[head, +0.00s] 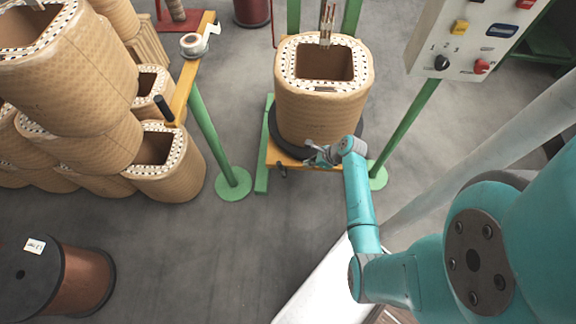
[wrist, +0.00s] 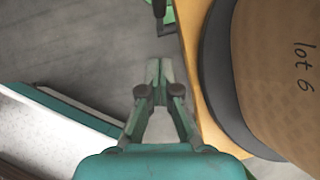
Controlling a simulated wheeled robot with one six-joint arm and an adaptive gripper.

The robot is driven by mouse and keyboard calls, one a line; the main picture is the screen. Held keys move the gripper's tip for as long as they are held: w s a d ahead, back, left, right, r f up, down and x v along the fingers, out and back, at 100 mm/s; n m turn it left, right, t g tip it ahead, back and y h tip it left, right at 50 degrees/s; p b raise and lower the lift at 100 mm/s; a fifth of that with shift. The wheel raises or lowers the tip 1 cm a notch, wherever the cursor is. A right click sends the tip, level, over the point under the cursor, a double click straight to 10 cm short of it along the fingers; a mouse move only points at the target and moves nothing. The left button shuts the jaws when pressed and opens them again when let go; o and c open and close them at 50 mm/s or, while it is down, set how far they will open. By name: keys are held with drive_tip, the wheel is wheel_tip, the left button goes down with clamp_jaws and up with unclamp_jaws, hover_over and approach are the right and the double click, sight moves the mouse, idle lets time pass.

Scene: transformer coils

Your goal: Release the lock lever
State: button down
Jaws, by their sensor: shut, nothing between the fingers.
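My gripper (head: 310,153) is at the front edge of the yellow platform under the tan coil (head: 322,105). In the wrist view my gripper (wrist: 159,66) has its fingertips together with nothing between them, over the grey floor just left of the platform edge. A small dark part (head: 281,170) hangs at the platform's front edge, left of my gripper, and appears to be the lock lever. A similar dark part (wrist: 160,8) shows at the top of the wrist view, apart from my fingertips. Its exact shape and setting cannot be told.
The yellow platform (wrist: 196,75) carries the coil marked "lot 6" on a dark disc. Green posts (head: 208,135) stand at both sides. A control panel (head: 478,38) is at upper right. Stacked coils (head: 65,85) and a dark spool (head: 60,275) are at left. Bare floor lies between.

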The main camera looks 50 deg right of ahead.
sight(282, 167)
drive_tip(key=w+a+f, duration=0.3)
drive_tip(key=w+f, duration=0.4)
drive_tip(key=shift+w+a, duration=0.3)
drive_tip(key=shift+w+a, duration=0.1)
